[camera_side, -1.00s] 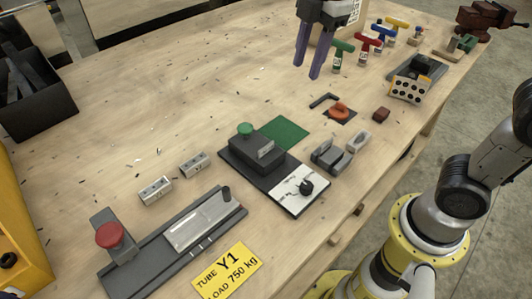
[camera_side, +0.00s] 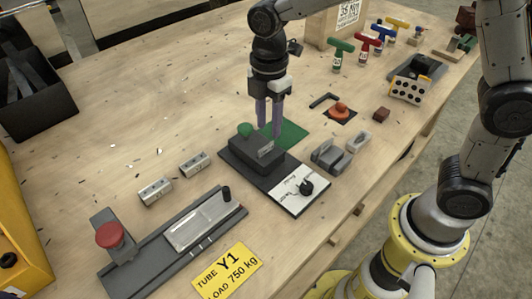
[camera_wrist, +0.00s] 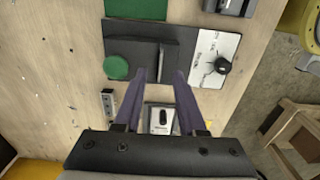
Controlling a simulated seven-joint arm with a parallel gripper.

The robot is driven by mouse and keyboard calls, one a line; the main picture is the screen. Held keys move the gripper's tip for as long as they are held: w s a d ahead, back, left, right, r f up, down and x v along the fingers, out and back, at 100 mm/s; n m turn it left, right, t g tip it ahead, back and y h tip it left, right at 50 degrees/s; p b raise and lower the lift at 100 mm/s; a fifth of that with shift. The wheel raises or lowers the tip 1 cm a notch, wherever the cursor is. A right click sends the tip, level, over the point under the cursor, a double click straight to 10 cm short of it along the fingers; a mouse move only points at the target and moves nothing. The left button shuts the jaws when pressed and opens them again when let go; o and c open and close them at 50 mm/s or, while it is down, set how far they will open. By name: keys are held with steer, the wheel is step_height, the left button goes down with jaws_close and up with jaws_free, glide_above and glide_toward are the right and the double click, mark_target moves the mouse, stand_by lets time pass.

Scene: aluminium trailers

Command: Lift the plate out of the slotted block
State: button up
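A dark block (camera_side: 248,155) with a green knob (camera_side: 245,130) on its left sits on a dark base in the side view. In the wrist view the plate shows as a thin dark upright (camera_wrist: 163,62) beside the block (camera_wrist: 133,50). My gripper (camera_side: 270,132) points down, just above and behind the block. Its two purple fingers are apart and empty; in the wrist view the plate appears between the fingertips (camera_wrist: 161,73). Contact cannot be seen.
A white card with a black knob (camera_side: 306,187) lies on the base's right end. A green mat (camera_side: 292,133) lies behind. Grey blocks (camera_side: 328,156) stand to the right, and two small grey boxes (camera_side: 155,191) to the left. The table at the back left is mostly clear.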

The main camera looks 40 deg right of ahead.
steer(key=shift+a+f, duration=0.15)
steer(key=shift+f, duration=1.2)
steer(key=shift+a+f, duration=0.15)
steer(key=shift+f, duration=1.15)
jaws_close()
